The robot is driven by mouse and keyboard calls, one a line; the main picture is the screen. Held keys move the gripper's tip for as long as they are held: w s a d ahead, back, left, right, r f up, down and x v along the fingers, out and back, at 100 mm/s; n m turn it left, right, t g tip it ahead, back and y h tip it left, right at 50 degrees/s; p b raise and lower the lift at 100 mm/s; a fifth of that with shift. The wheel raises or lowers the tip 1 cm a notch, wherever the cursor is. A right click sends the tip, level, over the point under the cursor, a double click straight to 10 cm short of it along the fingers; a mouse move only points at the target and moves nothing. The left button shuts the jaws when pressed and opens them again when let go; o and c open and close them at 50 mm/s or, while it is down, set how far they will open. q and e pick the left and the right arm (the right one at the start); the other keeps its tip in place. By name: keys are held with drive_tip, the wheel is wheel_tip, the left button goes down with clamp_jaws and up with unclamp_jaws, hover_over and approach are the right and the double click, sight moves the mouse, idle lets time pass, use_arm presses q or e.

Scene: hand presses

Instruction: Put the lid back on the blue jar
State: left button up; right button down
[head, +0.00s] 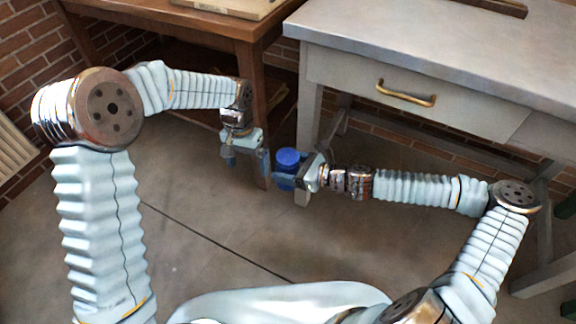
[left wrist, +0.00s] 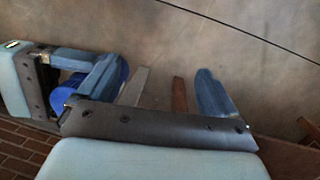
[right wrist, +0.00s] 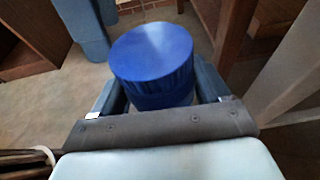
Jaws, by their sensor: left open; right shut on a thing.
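A blue jar (head: 287,158) is held upright in the air near the middle of the head view. In the right wrist view, a wide, flat, ribbed blue lid (right wrist: 153,50) shows on top of the jar's blue body (right wrist: 163,100); I cannot tell how firmly it is seated. My right gripper (head: 291,180) is shut around the jar's side, below the lid. My left gripper (head: 247,164) is open and empty, just left of the jar and apart from it. In the left wrist view, the jar (left wrist: 112,72) is partly hidden behind my fingers.
A grey table (head: 430,50) with a brass-handled drawer stands at the back right. A brown wooden bench (head: 195,22) stands at the back left, its leg close behind my grippers. The floor (head: 200,225) below and in front is clear.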

use_arm(q)
drive_tip(key=s+a+f+n+h, duration=0.1)
drive_tip(key=s+f+n, duration=0.1)
drive_tip(key=s+f, duration=0.45)
drive_tip(key=s+f+n+h, duration=0.1)
drive_tip(key=s+f+h, duration=0.15)
drive_tip(key=f, duration=0.65)
use_arm(e)
drive_tip(key=shift+r, duration=0.1)
use_arm(q)
drive_tip(key=s+a+f+n+t, duration=0.2)
drive_tip(key=s+f, duration=0.3)
drive_tip(key=s, duration=0.6)
drive_tip(key=shift+a+f+n+t, duration=0.2)
drive_tip(key=shift+a+n+t, duration=0.1)
drive_tip(key=shift+a+n, duration=0.5)
drive_tip(key=shift+d, duration=0.1)
use_arm(e)
drive_tip(key=shift+r, duration=0.1)
